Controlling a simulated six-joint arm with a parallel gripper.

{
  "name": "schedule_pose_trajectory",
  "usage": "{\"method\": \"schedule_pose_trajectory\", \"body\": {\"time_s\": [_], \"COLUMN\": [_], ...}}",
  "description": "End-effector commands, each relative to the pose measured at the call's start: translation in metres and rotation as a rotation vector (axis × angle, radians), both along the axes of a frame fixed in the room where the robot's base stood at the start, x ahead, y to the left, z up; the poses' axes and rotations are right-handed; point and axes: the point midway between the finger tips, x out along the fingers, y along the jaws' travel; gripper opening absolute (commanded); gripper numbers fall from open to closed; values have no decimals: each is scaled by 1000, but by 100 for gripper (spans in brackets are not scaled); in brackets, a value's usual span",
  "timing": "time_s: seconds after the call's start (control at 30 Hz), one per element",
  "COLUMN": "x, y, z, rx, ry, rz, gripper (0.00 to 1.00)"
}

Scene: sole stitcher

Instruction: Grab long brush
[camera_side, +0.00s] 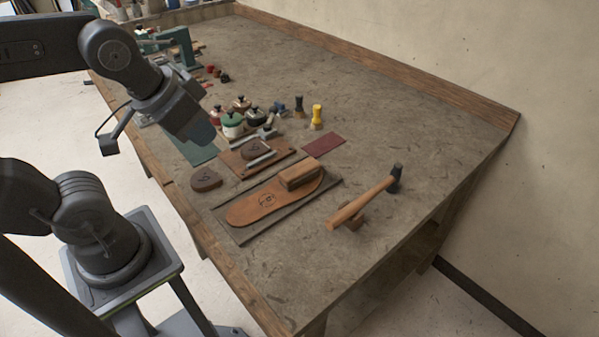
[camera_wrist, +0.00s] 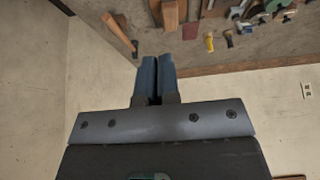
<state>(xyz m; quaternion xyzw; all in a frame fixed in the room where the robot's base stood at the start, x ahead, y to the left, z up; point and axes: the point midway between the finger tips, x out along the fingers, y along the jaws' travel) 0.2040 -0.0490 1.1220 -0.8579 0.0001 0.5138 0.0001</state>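A long wooden-backed brush (camera_side: 300,175) lies on the right end of a tan leather sole (camera_side: 252,207), which rests on a dark board (camera_side: 236,236). A wooden block in the wrist view (camera_wrist: 170,16) looks like the same brush. Two short upright brushes, one with a yellow handle (camera_side: 317,113) and one dark (camera_side: 299,106), stand farther back. My gripper (camera_side: 190,130) hangs in the air to the left of the brushes, apart from them. In the wrist view its two blue-grey fingers (camera_wrist: 157,75) are close together with nothing visible between them.
A hammer (camera_side: 361,199) lies right of the sole, its handle toward the front. A dark red patch (camera_side: 323,145), brown pieces (camera_side: 206,179), and several jars (camera_side: 232,124) sit nearby. The table's right back is clear. A low wooden rail (camera_side: 390,77) runs along the wall.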

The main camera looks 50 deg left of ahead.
Motion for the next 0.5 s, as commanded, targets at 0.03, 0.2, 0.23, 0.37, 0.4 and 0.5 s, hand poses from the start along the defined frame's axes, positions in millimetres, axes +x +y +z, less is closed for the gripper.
{"method": "schedule_pose_trajectory", "body": {"time_s": [0.03, 0.2, 0.23, 0.37, 0.4, 0.5], "x": [0, 0, 0, 0, 0, 0], "y": [0, 0, 0, 0, 0, 0], "z": [0, 0, 0, 0, 0, 0], "rx": [0, 0, 0, 0, 0, 0], "ry": [0, 0, 0, 0, 0, 0], "rz": [0, 0, 0, 0, 0, 0], "gripper": [8, 24, 27, 39, 43, 53]}}
